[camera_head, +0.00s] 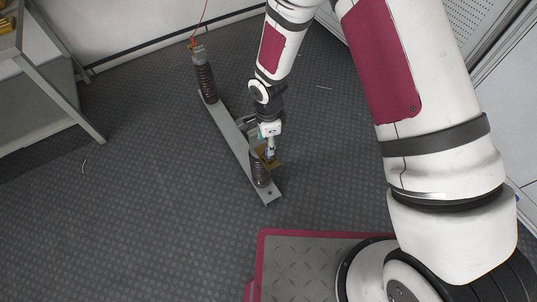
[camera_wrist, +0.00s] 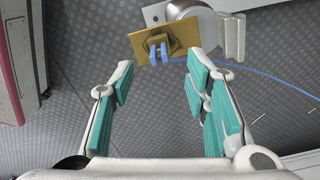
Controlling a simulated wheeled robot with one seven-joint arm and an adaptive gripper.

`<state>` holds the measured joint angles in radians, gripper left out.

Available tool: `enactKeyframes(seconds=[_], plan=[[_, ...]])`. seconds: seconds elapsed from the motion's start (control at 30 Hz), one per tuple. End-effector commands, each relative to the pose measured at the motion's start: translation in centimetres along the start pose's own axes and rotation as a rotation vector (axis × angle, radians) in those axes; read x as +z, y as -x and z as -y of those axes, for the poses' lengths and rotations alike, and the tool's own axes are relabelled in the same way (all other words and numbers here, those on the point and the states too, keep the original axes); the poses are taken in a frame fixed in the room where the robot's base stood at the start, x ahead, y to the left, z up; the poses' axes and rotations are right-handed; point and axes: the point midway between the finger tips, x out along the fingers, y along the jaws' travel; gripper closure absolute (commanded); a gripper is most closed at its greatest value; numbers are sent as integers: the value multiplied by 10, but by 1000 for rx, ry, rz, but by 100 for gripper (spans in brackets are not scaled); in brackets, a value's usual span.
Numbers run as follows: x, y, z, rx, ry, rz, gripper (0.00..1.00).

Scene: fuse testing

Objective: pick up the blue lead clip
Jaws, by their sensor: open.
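The blue lead clip (camera_wrist: 158,51) shows in the wrist view as two small blue prongs at a brass-coloured plate (camera_wrist: 142,49). The plate is beside the top of a pale round post. My gripper (camera_wrist: 160,76) is open, with its teal-padded fingers on either side below the clip and nothing between them. The clip is just ahead of the fingertips, roughly centred between them. In the head view my gripper (camera_head: 267,138) is over the near end of the fuse stand, by the brass plate (camera_head: 274,162). The clip is too small to make out clearly there.
The fuse stand is a grey bar (camera_head: 228,130) on the dark floor with a brown ribbed insulator (camera_head: 205,82) at its far end and another (camera_head: 259,172) at its near end. A blue wire (camera_wrist: 270,76) runs right. A grey metal shelf (camera_head: 45,105) stands left. Floor left of the stand is clear.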

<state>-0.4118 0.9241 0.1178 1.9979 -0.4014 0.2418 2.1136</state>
Motion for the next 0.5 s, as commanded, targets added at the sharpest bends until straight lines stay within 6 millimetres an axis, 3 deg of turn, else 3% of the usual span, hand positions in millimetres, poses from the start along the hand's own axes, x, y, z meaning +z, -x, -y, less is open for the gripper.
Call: enactKeyframes(seconds=[0.17, 0.5], plan=[[0, -11, 0, 0, 1, 0, 57], [0, -55, 0, 0, 1, 0, 57]])
